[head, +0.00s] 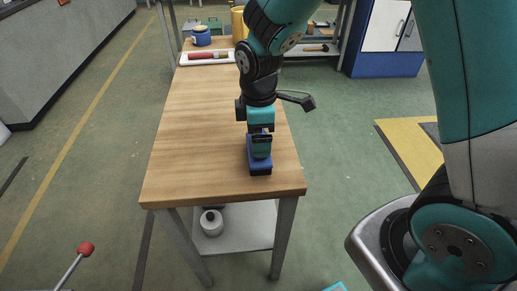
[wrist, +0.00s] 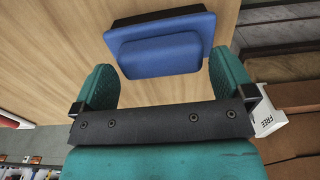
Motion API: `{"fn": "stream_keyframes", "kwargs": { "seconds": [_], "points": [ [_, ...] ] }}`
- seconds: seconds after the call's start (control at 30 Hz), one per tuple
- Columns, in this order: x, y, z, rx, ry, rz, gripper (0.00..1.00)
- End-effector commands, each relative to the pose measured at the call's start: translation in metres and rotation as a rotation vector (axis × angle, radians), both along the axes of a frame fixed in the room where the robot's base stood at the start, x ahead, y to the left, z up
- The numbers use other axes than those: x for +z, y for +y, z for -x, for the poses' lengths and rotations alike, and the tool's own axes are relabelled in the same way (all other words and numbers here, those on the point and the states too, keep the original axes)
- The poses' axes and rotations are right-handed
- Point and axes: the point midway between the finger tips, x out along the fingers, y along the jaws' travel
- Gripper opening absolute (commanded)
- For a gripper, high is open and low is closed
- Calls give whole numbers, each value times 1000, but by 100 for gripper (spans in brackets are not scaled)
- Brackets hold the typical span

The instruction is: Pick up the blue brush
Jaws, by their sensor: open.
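The blue brush (head: 260,169) lies on the wooden table near its front right edge, partly hidden behind my gripper in the head view. In the wrist view the brush (wrist: 160,55) shows as a blue block on a wider, dark-edged base. My gripper (head: 260,149) points down over the brush. In the wrist view its two teal fingers (wrist: 162,62) are spread apart, one on each side of the brush's raised blue block. I cannot tell whether they touch it.
The wooden table (head: 190,140) is bare to the left of the brush. At its far end are a white tray (head: 190,62) with a red item and a blue pot (head: 201,38). A white roll (head: 211,222) sits on the lower shelf.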

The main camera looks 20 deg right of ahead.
Motion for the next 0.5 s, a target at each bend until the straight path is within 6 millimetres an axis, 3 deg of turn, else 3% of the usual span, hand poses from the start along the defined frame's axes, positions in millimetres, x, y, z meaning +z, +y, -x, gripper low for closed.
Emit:
{"fn": "stream_keyframes", "kwargs": {
  "seconds": [0.17,0.43,0.5],
  "points": [
    [-23,0,1,0,2,0,100],
    [-25,0,0,0,-1,-1,100],
    [-25,1,0,0,-1,-1,84]
  ]
}}
